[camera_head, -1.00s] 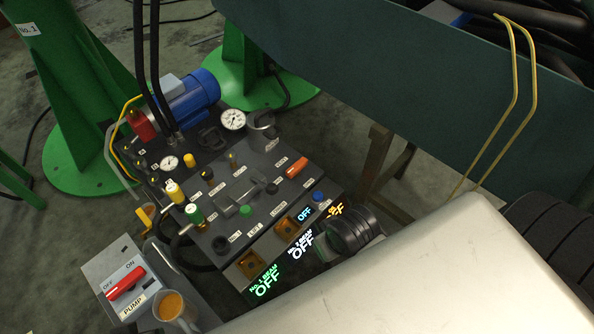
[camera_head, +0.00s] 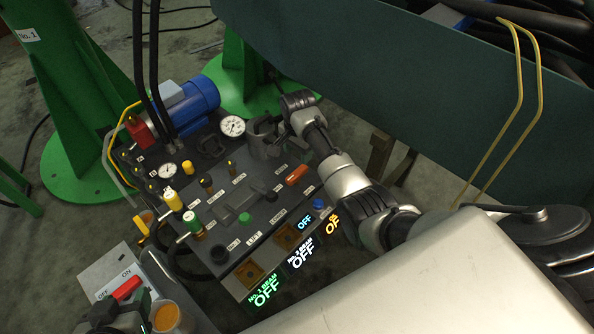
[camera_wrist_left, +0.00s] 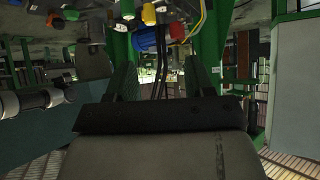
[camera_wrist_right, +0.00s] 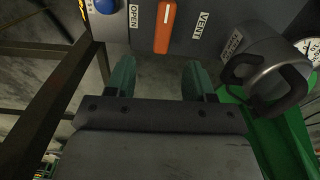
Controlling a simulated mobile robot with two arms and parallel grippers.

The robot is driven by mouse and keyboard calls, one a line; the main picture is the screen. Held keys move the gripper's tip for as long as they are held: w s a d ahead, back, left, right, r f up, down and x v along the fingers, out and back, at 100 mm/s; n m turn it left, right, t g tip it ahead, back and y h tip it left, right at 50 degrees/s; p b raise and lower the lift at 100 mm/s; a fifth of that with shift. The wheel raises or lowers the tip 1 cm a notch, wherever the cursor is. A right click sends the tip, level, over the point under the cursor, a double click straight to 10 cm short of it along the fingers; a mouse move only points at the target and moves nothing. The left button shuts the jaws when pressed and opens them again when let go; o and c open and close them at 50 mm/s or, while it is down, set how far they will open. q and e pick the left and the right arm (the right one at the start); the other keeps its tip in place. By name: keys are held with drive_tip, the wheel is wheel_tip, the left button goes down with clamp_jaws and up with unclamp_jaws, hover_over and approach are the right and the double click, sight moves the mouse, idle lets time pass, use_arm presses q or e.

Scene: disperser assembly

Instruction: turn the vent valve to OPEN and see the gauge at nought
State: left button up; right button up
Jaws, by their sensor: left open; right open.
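The vent valve's orange lever (camera_head: 297,175) sits on the right side of the dark control panel (camera_head: 228,205). In the right wrist view the lever (camera_wrist_right: 165,26) lies beside the OPEN label (camera_wrist_right: 134,16), with the VENT label (camera_wrist_right: 202,27) on its other side. My right gripper (camera_wrist_right: 158,80) is open and empty, its green fingers apart from the lever. A large white gauge (camera_head: 232,126) and a smaller gauge (camera_head: 168,171) face up; their needles are too small to read. My left gripper (camera_head: 117,314) is open at the bottom left, beside the pump switch.
The pump switch box (camera_head: 100,272) has a red lever (camera_head: 126,288). A mug of orange drink (camera_head: 168,318) stands beside it. A grey cylinder with black handles (camera_wrist_right: 270,65) is right of my right gripper. A blue motor (camera_head: 195,100) and upright hoses stand behind the panel.

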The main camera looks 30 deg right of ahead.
drive_tip(key=b, duration=0.3)
hover_over(297, 172)
drive_tip(key=shift+m, duration=0.3)
wheel_tip(297, 172, down, 5)
drive_tip(key=shift+r, duration=0.1)
wheel_tip(297, 172, down, 5)
drive_tip(key=shift+b, duration=1.1)
use_arm(q)
drive_tip(key=w+d+r+t+h, duration=0.2)
drive_tip(key=d+r+t+h, duration=0.1)
drive_tip(key=r+t, duration=1.1)
drive_tip(key=shift+d+r+m+h, duration=0.15)
drive_tip(key=shift+r+m+h, duration=0.15)
drive_tip(key=shift+r+h, duration=0.35)
use_arm(e)
drive_tip(key=shift+f, duration=0.25)
use_arm(q)
drive_tip(key=shift+f, duration=0.15)
drive_tip(key=shift+w, duration=0.1)
use_arm(e)
drive_tip(key=c, duration=0.9)
